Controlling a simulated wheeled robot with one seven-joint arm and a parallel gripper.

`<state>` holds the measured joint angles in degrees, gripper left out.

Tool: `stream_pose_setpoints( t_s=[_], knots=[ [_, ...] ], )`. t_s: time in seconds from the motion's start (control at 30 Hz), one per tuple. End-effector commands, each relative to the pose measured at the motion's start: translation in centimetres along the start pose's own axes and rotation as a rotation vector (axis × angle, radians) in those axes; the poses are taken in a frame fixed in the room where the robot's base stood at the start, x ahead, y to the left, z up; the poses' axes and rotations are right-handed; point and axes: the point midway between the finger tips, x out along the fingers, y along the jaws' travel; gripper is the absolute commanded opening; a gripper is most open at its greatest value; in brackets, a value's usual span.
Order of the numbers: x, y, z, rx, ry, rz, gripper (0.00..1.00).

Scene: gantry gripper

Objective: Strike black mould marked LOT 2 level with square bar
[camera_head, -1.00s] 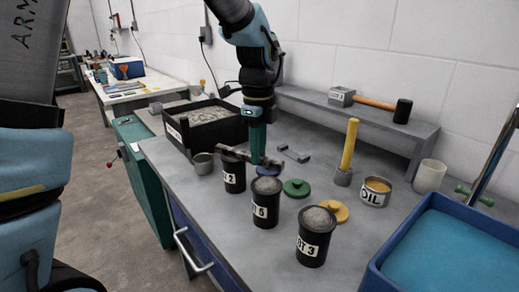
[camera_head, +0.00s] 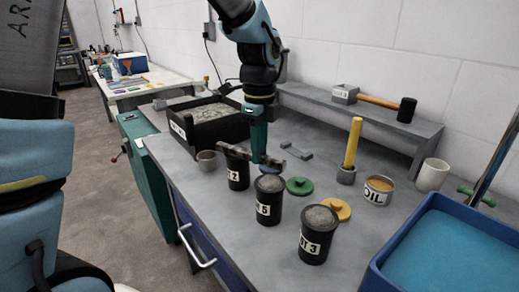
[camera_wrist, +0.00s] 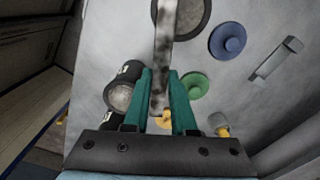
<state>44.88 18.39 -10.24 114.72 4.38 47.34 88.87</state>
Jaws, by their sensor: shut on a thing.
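The black LOT 2 mould (camera_head: 238,177) stands upright on the bench, its label partly readable. My gripper (camera_head: 258,158) is shut on the square bar (camera_head: 233,151), just right of this mould. The bar's left part crosses over the mould's top in the head view; I cannot tell whether it touches the rim. In the wrist view the speckled bar (camera_wrist: 163,50) runs up from between my green fingers (camera_wrist: 161,105), across the left side of a mould's round top (camera_wrist: 188,14) with grey fill.
Filled black moulds LOT 5 (camera_head: 268,205) and LOT 3 (camera_head: 317,240) stand nearer. A small grey cup (camera_head: 206,163) stands left of LOT 2.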

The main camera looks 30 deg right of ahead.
Motion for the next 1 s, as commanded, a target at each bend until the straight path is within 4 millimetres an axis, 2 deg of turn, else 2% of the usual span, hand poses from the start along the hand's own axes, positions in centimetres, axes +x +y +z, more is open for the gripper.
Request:
stream_pose_setpoints(
  t_s=[0.1, 0.6, 1.0],
  knots=[
    [-1.4, 0.0, 0.0, 0.0, 0.0, -0.001, 0.0],
    [-5.2, 0.0, 0.0, 0.0, 0.0, -0.002, 0.0],
    [-5.4, -0.1, 0.0, 0.0, 0.0, -0.002, 0.0]
  ],
)
